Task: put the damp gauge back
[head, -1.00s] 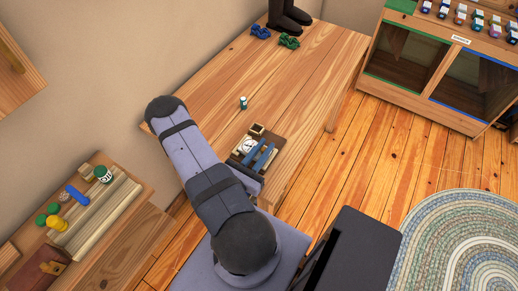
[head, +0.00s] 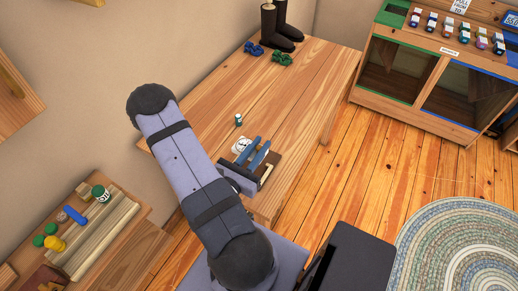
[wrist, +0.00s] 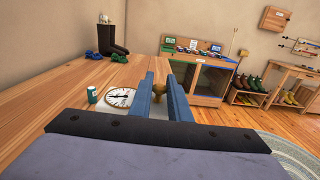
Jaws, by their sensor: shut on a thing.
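The damp gauge appears to be the white round dial with dark marks (wrist: 120,96), face up; it also shows in the head view (head: 241,146). My gripper (wrist: 161,88) has its two blue fingers just right of the dial, over the table's near end. A small brass-brown piece (wrist: 158,86) shows between the fingers, and the jaws are shut on it. It looks like part of the gauge, but the join is hidden. A dark-edged brown tray (head: 271,166) shows beside the fingers in the head view. I cannot tell the gauge's exact height above the table.
The pine table (head: 300,85) is mostly bare. A small green bottle (head: 238,120) stands just beyond the dial. Dark boots (head: 282,25) and blue and green items (head: 282,59) are at the far end. A side bench (head: 130,245) is at left.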

